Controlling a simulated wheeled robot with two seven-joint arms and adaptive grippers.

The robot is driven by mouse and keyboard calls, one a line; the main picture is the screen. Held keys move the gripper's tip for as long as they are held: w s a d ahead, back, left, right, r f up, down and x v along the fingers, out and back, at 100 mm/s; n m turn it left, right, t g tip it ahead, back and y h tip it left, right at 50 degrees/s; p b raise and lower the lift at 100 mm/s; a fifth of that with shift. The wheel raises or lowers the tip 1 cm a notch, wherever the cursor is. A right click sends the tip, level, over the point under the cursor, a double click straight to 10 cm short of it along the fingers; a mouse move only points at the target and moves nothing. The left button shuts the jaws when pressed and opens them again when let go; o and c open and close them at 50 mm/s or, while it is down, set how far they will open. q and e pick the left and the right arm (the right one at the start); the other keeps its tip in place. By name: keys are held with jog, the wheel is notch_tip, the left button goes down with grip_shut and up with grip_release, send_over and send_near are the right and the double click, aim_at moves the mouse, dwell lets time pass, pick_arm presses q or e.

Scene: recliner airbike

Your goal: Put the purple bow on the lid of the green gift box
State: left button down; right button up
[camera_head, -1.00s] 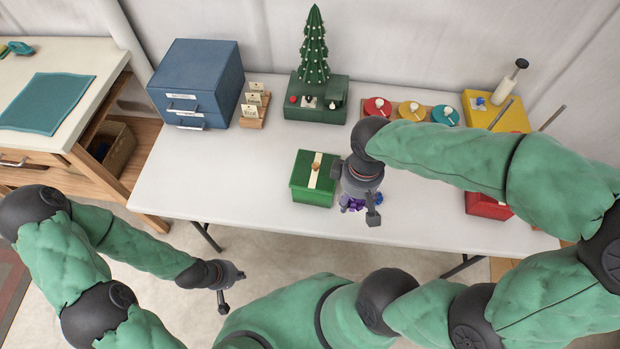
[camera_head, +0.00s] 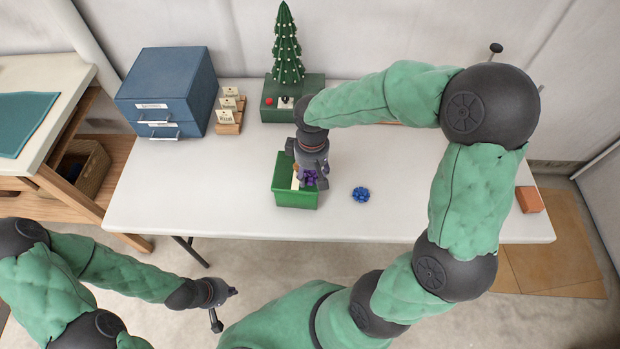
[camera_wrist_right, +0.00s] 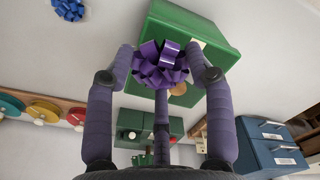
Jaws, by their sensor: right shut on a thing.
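The green gift box (camera_head: 296,199) stands near the front middle of the white table, with a pale ribbon strip partly hidden by my right gripper. It also shows in the right wrist view (camera_wrist_right: 196,25). My right gripper (camera_head: 311,178) is over the box, shut on the purple bow (camera_wrist_right: 160,64). The purple bow (camera_head: 310,177) appears in front of the lid; I cannot tell whether it touches the lid. A round gold seal (camera_wrist_right: 178,89) shows just beside the bow. My left gripper (camera_head: 217,318) is off the table at the lower left, away from the box; its finger opening is unclear.
A blue bow (camera_head: 360,195) lies on the table right of the box. A blue drawer cabinet (camera_head: 167,93), card holder (camera_head: 229,113) and green box with a small tree (camera_head: 288,75) stand behind. The table's right side has an orange block (camera_head: 529,199).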

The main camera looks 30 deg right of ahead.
aim_at(310, 178)
jog(key=shift+w+f+b, duration=0.2)
jog(key=shift+f+b, duration=0.25)
jog(key=shift+f, duration=0.5)
jog(key=shift+w+f+b, duration=0.15)
jog(key=shift+f+b, duration=0.25)
jog(key=shift+f, duration=0.55)
jog(key=shift+f, duration=0.15)
jog(key=o, duration=0.7)
jog(key=shift+o, duration=0.2)
notch_tip(310, 178, up, 11)
jog(key=p, duration=0.4)
jog(key=shift+s+f, duration=0.1)
jog(key=shift+r, duration=0.8)
